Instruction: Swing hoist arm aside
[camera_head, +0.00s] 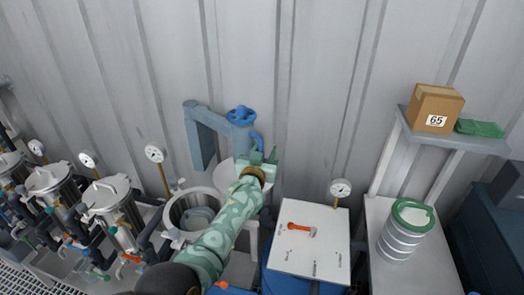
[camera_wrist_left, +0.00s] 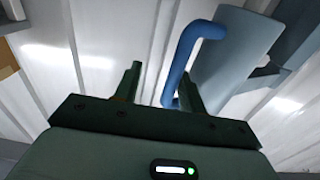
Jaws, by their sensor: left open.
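The grey-blue hoist arm (camera_head: 212,116) stands near the corrugated wall, with a blue handwheel (camera_head: 241,115) at its right end. A blue bent handle (camera_head: 258,139) sticks out to the right below the wheel. It also shows large in the left wrist view (camera_wrist_left: 181,55). My left gripper (camera_head: 262,158) is open at the handle. In the wrist view the handle's lower end reaches between the fingers, close to the right one; I cannot tell whether it touches. A pale disc (camera_head: 226,174) shows partly behind my left arm. My right gripper is not in view.
An open vessel (camera_head: 178,212) stands left of my arm, with several lidded vessels (camera_head: 104,194) further left. A white-topped cabinet (camera_head: 328,245) with an orange handle and a gauge (camera_head: 340,188) is on the right. A box (camera_head: 431,105) sits on a shelf at far right.

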